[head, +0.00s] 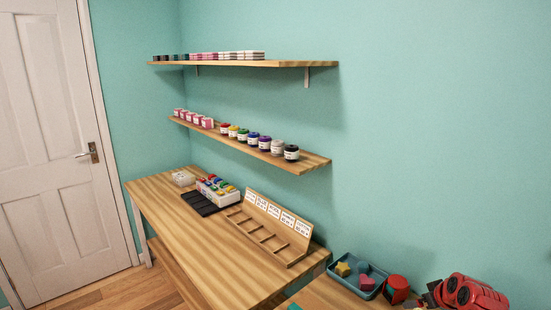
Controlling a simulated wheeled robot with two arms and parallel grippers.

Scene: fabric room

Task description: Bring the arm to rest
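Neither of my arms nor grippers can be made out in the head view. A wooden table (165,215) stands along the teal wall. On it are a wooden rack (262,236) with several compartments and a row of white cards, a white box (228,197) of colourful items, a dark mat or tray (199,204) and a small clear container (183,178).
Two wall shelves hang above: the upper shelf (290,63) with stacked items, the lower shelf (318,161) with several jars. At the lower right are a blue tray (341,272) with coloured shapes, a red container (396,288) and a red object (470,292). A white door (50,130) is at left.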

